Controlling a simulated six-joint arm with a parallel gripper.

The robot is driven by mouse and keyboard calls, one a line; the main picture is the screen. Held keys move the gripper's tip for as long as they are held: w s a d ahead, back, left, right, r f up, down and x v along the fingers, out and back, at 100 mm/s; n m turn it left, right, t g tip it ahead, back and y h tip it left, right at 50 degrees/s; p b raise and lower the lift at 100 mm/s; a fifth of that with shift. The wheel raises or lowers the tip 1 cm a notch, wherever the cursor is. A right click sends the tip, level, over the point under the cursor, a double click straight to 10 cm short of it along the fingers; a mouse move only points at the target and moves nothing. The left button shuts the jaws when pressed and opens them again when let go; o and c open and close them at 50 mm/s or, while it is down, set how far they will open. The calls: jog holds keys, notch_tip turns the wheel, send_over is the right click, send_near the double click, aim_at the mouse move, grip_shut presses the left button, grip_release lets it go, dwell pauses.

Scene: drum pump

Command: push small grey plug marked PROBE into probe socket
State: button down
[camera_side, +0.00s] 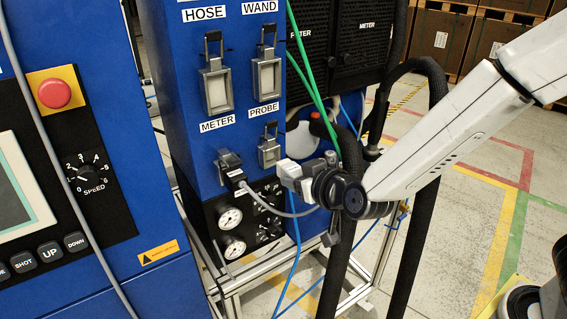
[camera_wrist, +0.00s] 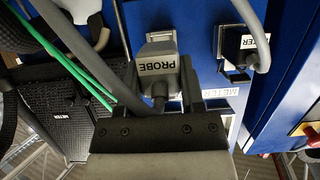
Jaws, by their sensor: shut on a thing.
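The small grey plug marked PROBE (camera_wrist: 157,66) shows in the wrist view, its label upside down and its cable running back toward my gripper (camera_wrist: 165,108). My gripper is shut on this plug. In the side view my gripper (camera_side: 289,174) is just to the right of and slightly below the probe socket (camera_side: 269,152), a grey latched frame under the PROBE label (camera_side: 264,110). The socket face appears free of a plug. I cannot tell the exact gap between plug and socket.
A plug with a grey cable sits in the meter socket (camera_side: 230,167) left of the probe socket. HOSE (camera_side: 216,90) and WAND (camera_side: 266,75) sockets are above. Gauges (camera_side: 230,218) are below. Green hoses (camera_side: 304,70) and a thick black hose (camera_side: 352,150) hang close to my gripper.

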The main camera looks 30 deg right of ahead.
aim_at(284, 162)
jog(key=shift+w, duration=2.55)
dwell(3.4)
jog(key=shift+c, duration=0.7)
grip_release()
jog(key=shift+s, duration=0.1)
jog(key=shift+v, duration=4.45)
